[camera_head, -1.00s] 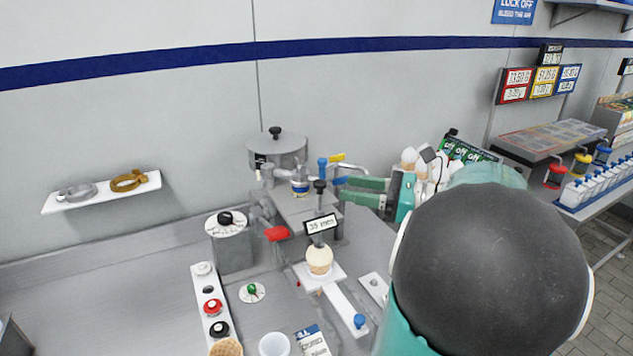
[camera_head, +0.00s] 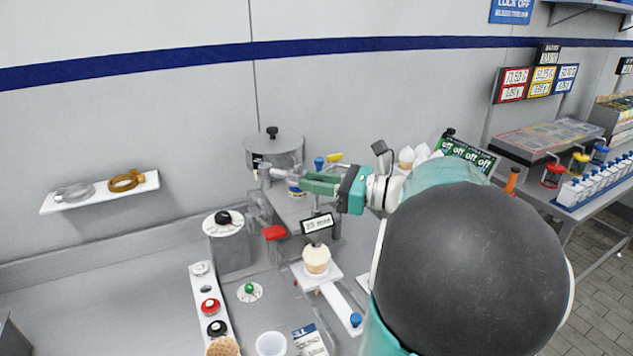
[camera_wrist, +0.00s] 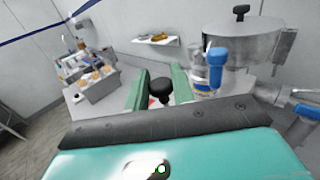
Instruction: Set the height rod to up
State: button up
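The height rod's black knob (camera_wrist: 161,87) shows in the wrist view between my two green fingers, with a narrow gap beside it. In the head view the knob is hidden behind my gripper (camera_head: 318,184). The rod's small height sign (camera_head: 317,223) shows just below the fingers; its figure is blurred. A cone with a cream swirl (camera_head: 316,260) stands under the sign on a white slide plate (camera_head: 343,303). My gripper is open, level with the knob, and its fingers point left; I cannot tell whether they touch the knob.
A grey lidded tank (camera_head: 274,152) stands behind the fingers, with a blue-handled tap (camera_wrist: 217,66) close to the right finger. A red lever (camera_head: 274,232) is at the lower left. A wall shelf (camera_head: 100,192) holds two rings.

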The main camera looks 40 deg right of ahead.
jog(key=shift+r, duration=1.95)
grip_shut()
jog(key=o, duration=0.9)
grip_release()
jog(key=shift+w, duration=0.1)
jog(key=v, duration=1.4)
jog(key=shift+w+f, duration=0.1)
